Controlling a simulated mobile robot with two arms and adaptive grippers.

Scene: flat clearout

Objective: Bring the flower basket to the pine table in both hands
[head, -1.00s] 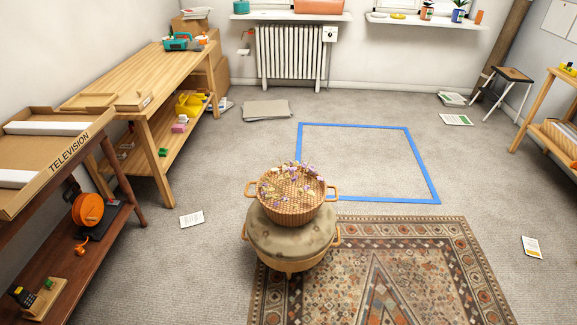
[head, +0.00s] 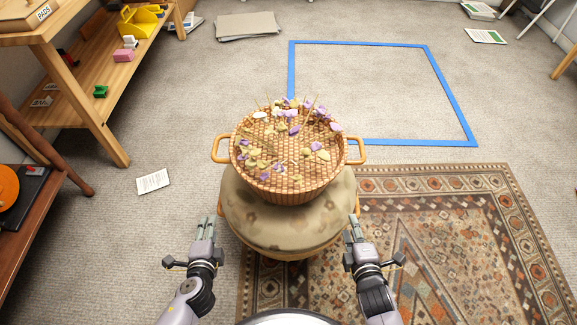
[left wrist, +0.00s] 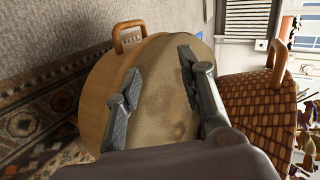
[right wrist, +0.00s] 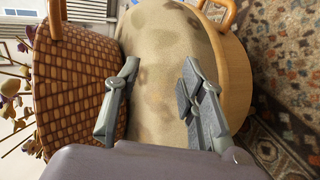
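The flower basket (head: 285,185), woven brown with purple, white and yellow flowers, sits upright on a round cushioned stool (head: 290,232). Its two loop handles stick out left and right. My left gripper (head: 211,221) is open and empty, lower left of the basket; its wrist view shows the basket (left wrist: 255,100) at the right. My right gripper (head: 353,219) is open and empty, lower right of it; its wrist view shows the basket (right wrist: 75,95) at the left. Neither touches a basket handle. A pine table (head: 95,122), probably the task's, stands at the upper left, partly cut off.
A patterned rug (head: 450,230) lies under the stool and to the right. A blue tape square (head: 455,95) marks bare carpet behind. A dark wood shelf unit (head: 25,235) stands at the left edge. A paper sheet (head: 153,181) lies on the floor.

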